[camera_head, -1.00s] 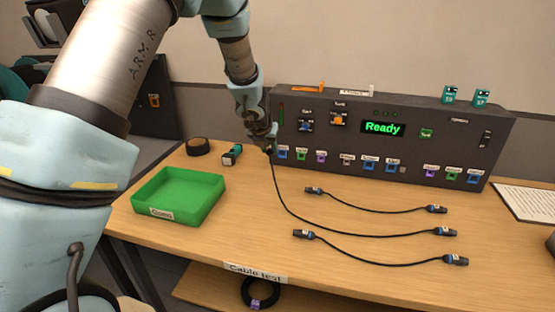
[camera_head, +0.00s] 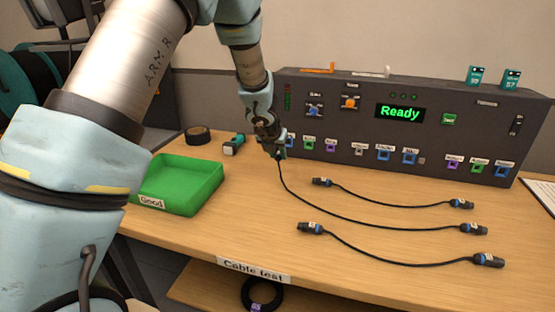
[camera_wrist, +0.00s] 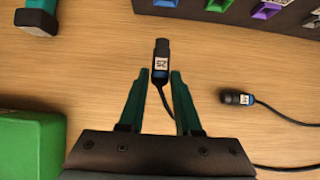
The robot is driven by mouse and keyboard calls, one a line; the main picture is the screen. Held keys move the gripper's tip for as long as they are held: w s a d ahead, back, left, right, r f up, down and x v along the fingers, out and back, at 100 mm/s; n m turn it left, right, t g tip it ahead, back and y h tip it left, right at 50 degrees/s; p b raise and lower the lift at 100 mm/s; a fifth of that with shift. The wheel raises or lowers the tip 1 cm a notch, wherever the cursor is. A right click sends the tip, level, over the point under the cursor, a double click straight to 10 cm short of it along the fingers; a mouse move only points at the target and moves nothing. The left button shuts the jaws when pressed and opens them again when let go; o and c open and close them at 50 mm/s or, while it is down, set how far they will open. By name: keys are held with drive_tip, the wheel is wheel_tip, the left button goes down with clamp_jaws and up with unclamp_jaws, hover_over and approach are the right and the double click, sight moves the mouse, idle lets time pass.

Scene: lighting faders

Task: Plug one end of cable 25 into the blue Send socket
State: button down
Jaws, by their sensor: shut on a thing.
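My gripper (camera_head: 278,151) is shut on a dark cable plug (camera_wrist: 161,66) with a blue band and a white label that seems to read 25. The plug sticks out past the fingertips (camera_wrist: 161,76), pointing away from my wrist. Its black cable runs down right over the table to its other plug (camera_head: 473,228). My gripper is just in front of the left end of the dark test panel. A blue socket (camera_head: 291,144) at that end is partly hidden by my gripper. More blue sockets (camera_head: 383,153) (camera_head: 409,157) are further right. Their labels are too small to read surely.
Two more cables lie in front of the panel (camera_head: 340,135), with near plugs (camera_head: 321,182) (camera_head: 311,228). A green tray (camera_head: 207,190) marked Good stands left. A black roll (camera_head: 197,135) and a teal-and-black item (camera_head: 233,145) lie behind it. The display (camera_head: 400,111) reads Ready.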

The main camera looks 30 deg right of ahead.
drive_tip(key=shift+w+d+r+p, duration=0.3)
drive_tip(key=shift+w+d+p, duration=0.35)
drive_tip(key=shift+p, duration=0.5)
drive_tip(key=w+d+p, duration=0.1)
drive_tip(key=w+p, duration=0.1)
drive_tip(key=shift+d+p, duration=0.3)
drive_tip(key=shift+p, duration=0.1)
drive_tip(key=shift+w+d+f+p, duration=0.2)
drive_tip(key=shift+w+d+p, duration=0.15)
drive_tip(key=shift+p, duration=0.1)
drive_tip(key=shift+w+d+r+p, duration=0.1)
drive_tip(key=shift+w+d+p, duration=0.5)
drive_tip(key=shift+p, duration=0.55)
idle(1.2)
drive_tip(key=c, duration=0.5)
unclamp_jaws()
